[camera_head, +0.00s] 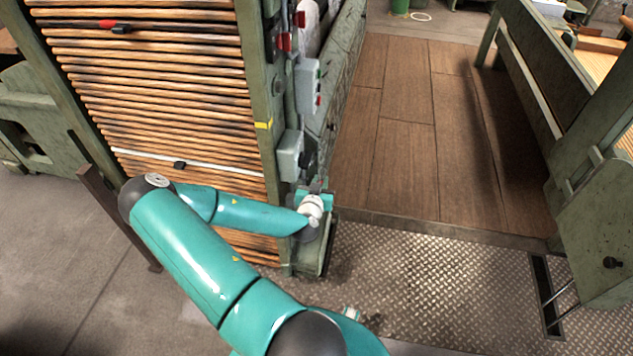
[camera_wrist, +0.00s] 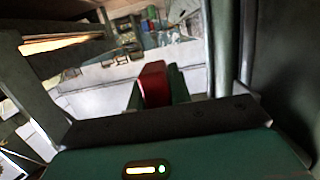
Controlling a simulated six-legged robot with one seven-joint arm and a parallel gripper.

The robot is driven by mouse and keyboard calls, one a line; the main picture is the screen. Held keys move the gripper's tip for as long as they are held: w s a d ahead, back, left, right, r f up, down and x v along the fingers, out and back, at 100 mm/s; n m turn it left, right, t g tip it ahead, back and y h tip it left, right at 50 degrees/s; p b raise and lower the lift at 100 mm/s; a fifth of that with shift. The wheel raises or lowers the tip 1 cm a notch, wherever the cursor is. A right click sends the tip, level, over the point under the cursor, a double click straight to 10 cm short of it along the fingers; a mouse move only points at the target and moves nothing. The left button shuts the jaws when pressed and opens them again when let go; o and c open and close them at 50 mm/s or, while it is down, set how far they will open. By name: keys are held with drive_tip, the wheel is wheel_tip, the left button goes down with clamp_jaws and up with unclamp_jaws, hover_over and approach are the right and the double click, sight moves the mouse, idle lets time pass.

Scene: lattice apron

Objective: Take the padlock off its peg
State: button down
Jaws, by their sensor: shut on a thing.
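My gripper (camera_head: 320,188) is at the lower end of the green post, beside the grey boxes, in the head view. In the wrist view my gripper (camera_wrist: 156,92) has its two dark green fingers on either side of a red block, the padlock (camera_wrist: 153,80), and is shut on it. The padlock's shackle and its peg do not show in the wrist view, so I cannot tell whether it is still on the peg. In the head view the wrist hides the padlock.
The green post carries a grey box (camera_head: 290,155), another grey box (camera_head: 307,86) and a red item (camera_head: 285,42) higher up. A slatted wooden panel (camera_head: 160,80) stands left of it. Metal tread plate (camera_head: 420,280) and plank floor (camera_head: 430,130) lie clear to the right.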

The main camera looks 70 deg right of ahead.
drive_tip(key=shift+s+d, duration=0.15)
drive_tip(key=shift+s, duration=0.95)
drive_tip(key=shift+s+d, duration=0.15)
drive_tip(key=shift+s, duration=0.95)
